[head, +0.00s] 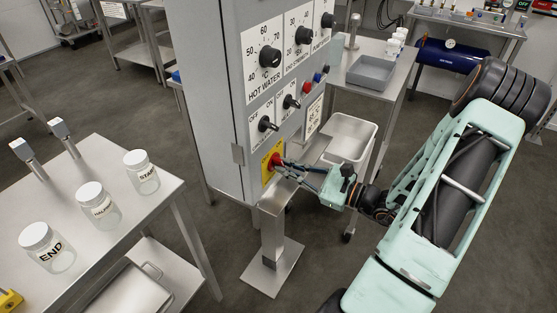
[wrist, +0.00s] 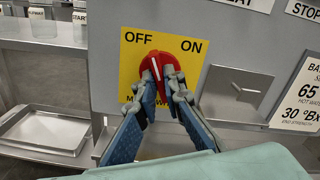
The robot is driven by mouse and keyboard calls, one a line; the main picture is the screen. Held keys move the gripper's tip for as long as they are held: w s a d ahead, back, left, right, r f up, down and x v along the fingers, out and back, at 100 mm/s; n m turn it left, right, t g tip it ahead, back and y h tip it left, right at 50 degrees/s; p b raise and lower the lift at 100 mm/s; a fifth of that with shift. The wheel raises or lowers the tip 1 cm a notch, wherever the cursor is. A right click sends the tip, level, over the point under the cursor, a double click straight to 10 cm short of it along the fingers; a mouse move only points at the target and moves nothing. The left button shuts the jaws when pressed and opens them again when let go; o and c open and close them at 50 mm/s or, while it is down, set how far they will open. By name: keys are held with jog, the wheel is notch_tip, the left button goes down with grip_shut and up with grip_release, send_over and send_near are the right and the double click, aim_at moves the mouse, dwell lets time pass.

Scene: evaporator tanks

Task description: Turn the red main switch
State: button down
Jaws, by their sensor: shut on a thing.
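The red main switch (wrist: 158,68) sits on a yellow plate (wrist: 133,56) marked OFF at the left and ON at the right, on the front of the grey cabinet. The white line on its knob stands near upright, tilted slightly toward the OFF side. In the head view the switch (head: 273,161) is low on the cabinet face, partly covered by my fingers. My gripper (wrist: 163,88) is shut on the knob, one finger on each side. It also shows in the head view (head: 282,165), reaching in from the right. The lower part of the plate is hidden by the fingers.
Black knobs (head: 270,56) for hot water and other settings sit above the switch on the cabinet. A steel post (head: 272,222) stands just below. A table with three labelled jars (head: 97,204) is at the left, and a side table with a grey tray (head: 371,72) behind.

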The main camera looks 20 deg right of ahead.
jog(key=shift+m+p, duration=0.85)
jog(key=shift+m, duration=0.15)
jog(key=shift+r+m+p, duration=0.15)
jog(key=shift+m+p, duration=0.35)
jog(key=shift+p, duration=0.15)
jog(key=shift+f+m, duration=0.2)
jog(key=shift+m, duration=0.3)
